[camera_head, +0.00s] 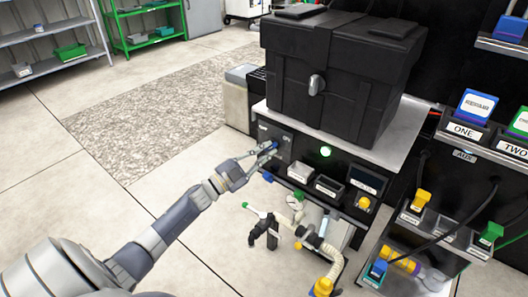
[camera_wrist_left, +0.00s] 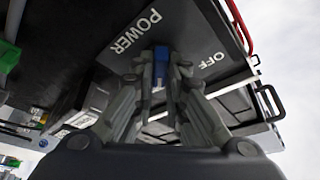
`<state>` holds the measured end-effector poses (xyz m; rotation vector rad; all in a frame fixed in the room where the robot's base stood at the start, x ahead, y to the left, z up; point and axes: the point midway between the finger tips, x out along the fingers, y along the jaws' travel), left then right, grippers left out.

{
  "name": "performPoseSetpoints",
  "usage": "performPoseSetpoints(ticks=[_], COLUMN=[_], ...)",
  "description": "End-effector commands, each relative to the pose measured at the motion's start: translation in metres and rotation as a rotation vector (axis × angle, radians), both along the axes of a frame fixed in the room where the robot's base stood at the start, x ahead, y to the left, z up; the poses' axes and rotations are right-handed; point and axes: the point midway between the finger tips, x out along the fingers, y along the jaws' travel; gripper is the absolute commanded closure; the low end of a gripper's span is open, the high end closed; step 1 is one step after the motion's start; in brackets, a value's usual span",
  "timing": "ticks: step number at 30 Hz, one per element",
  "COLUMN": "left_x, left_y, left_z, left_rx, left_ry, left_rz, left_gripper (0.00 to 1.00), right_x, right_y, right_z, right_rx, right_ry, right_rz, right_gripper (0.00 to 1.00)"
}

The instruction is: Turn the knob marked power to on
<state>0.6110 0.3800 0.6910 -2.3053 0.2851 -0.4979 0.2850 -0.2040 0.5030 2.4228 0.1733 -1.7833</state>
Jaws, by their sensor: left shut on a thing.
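The power knob (camera_wrist_left: 161,55) is blue and sits on a dark panel marked POWER and OFF (camera_wrist_left: 168,32) in the left wrist view. In the head view the panel (camera_head: 284,143) is at the left end of the console front, below the black case. My left gripper (camera_head: 270,151) is shut on the knob, one finger on each side; it also shows in the left wrist view (camera_wrist_left: 161,72). The fingers hide much of the knob, and no ON mark is readable. My right gripper is not in view.
A green light (camera_head: 325,152) glows on the console right of the panel. A black case (camera_head: 340,65) stands on top. Hoses and valves (camera_head: 318,240) lie below. A rack with ONE and TWO blocks (camera_head: 466,130) is at right. The floor at left is clear.

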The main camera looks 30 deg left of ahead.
Motion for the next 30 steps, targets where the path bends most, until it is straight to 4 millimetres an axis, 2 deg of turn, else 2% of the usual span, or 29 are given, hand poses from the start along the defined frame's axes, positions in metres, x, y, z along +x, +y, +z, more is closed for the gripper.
performPoseSetpoints(ticks=[6,7,9,10,23,26,30], left_x=[0.001,0.001,0.001,0.001,-0.004,-0.013,-0.036], left_y=[0.001,0.001,0.001,0.001,0.001,0.005,0.014], left_z=[0.004,0.004,0.003,0.003,-0.001,-0.005,-0.012], left_rx=[0.005,0.005,0.005,0.005,0.002,0.003,0.001], left_ry=[-0.007,-0.008,-0.007,-0.006,-0.001,0.001,0.003], left_rz=[0.003,0.002,0.003,0.002,0.001,-0.001,0.0], left_gripper=[1.0,0.85,0.69,0.68,0.68,0.68,0.68], right_x=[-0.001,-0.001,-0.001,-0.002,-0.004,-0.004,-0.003], right_y=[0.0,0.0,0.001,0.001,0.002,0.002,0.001], right_z=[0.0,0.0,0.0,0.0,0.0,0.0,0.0], right_rx=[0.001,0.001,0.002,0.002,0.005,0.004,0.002], right_ry=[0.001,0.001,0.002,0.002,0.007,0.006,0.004], right_rz=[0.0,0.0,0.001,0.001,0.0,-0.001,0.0], right_gripper=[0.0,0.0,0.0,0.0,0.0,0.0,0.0])
